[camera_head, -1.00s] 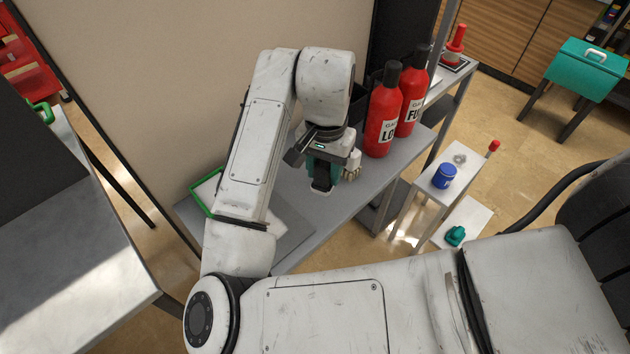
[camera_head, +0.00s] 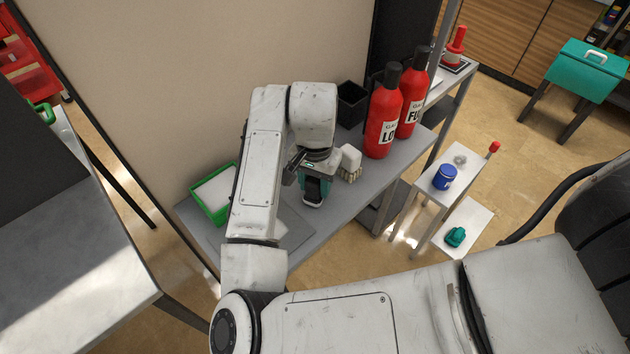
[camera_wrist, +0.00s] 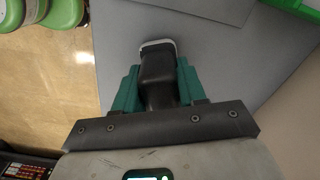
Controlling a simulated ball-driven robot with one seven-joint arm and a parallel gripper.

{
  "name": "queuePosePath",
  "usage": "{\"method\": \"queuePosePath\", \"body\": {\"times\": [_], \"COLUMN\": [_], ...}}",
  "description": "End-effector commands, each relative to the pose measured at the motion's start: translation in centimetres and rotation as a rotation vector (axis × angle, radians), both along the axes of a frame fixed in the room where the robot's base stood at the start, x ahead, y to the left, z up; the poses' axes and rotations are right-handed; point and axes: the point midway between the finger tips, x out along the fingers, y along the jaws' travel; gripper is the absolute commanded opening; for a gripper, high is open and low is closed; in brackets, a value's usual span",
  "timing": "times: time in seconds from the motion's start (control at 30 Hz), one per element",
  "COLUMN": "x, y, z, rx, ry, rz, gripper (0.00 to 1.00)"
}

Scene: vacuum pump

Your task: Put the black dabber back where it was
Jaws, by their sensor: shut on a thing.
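The black dabber (camera_head: 313,188) is a dark handle with a pale pad at its end. My gripper (camera_head: 312,182) is shut on it over the grey shelf top (camera_head: 345,205). In the wrist view the dabber (camera_wrist: 157,66) sits between the two green fingers of my gripper (camera_wrist: 157,88), with its pale end pointing away from the palm. I cannot tell whether the pad touches the shelf top.
A white brush with bristles (camera_head: 349,163) stands just right of my gripper. Red bottles (camera_head: 382,120) and a black open box (camera_head: 352,102) stand behind. A green tray (camera_head: 206,210) with pale content is at the left. The shelf top between is mostly clear.

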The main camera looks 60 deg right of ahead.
Motion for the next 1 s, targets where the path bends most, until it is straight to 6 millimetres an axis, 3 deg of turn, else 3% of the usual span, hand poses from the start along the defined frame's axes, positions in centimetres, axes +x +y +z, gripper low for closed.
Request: {"method": "queuePosePath", "body": {"times": [0.27, 0.63, 0.77, 1.0], "x": [0.0, 0.1, 0.1, 0.2], "y": [0.0, 0.0, 0.0, 0.1], "z": [0.0, 0.7, 2.6, 7.8], "rx": [0.0, 0.0, -0.001, 0.004], "ry": [0.0, -0.002, -0.003, -0.007], "rz": [0.001, 0.0, -0.001, -0.002], "gripper": [0.65, 0.66, 0.66, 0.66]}}
